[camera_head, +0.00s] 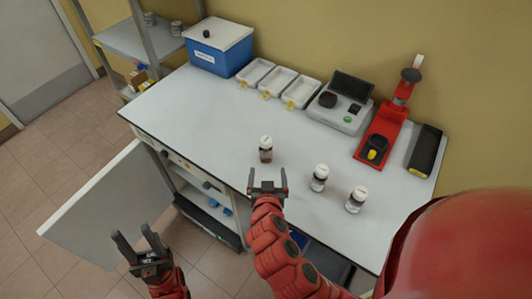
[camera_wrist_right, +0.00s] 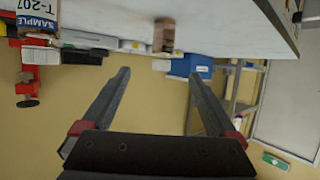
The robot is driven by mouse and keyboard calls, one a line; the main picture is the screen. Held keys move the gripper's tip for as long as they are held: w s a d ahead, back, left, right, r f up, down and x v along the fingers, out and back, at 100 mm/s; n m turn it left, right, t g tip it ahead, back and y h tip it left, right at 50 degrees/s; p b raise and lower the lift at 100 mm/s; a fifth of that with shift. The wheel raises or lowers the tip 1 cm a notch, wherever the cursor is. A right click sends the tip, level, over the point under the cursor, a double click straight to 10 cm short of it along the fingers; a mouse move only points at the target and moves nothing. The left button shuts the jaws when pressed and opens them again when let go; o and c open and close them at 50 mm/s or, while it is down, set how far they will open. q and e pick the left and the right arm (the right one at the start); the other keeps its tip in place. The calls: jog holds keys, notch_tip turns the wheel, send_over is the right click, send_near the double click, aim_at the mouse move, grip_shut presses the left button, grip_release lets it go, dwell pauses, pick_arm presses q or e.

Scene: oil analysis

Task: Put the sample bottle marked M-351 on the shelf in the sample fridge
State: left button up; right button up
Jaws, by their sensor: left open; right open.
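Three sample bottles with white caps stand upright on the white bench: one near the middle (camera_head: 265,149), one right of it (camera_head: 319,178) and one furthest right (camera_head: 356,200). Their labels are unreadable in the head view. My right gripper (camera_head: 268,182) is open and empty at the bench's front edge, just before the middle bottle. My left gripper (camera_head: 136,240) is open and empty by the open fridge door (camera_head: 110,212). The fridge interior (camera_head: 190,190) is partly visible under the bench.
A blue box with a white lid (camera_head: 217,52), white trays (camera_head: 277,82), a grey instrument (camera_head: 341,105), a red stand (camera_head: 383,135) and a black case (camera_head: 426,150) line the bench's back. Bench space (camera_head: 205,115) left of the bottles is clear. Blue items (camera_head: 213,203) sit inside the fridge.

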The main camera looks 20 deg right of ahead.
aim_at(266, 153)
jog(key=b+x, duration=0.7)
jog(key=x, duration=0.1)
jog(key=shift+w+f, duration=0.25)
jog(key=shift+w, duration=0.05)
jog(key=shift+w+d+f, duration=0.15)
jog(key=shift+w+d, duration=0.05)
jog(key=shift+w, duration=0.35)
jog(key=shift+w+d+f+p, duration=0.1)
jog(key=shift+w+p, duration=0.25)
jog(key=shift+w, duration=0.3)
jog(key=p+x, duration=0.1)
jog(key=x, duration=0.2)
jog(key=shift+w+f, duration=0.1)
jog(key=shift+f, duration=0.05)
jog(key=shift+w+f, duration=0.2)
jog(key=shift+w, duration=0.1)
jog(key=shift+c, duration=0.3)
grip_shut()
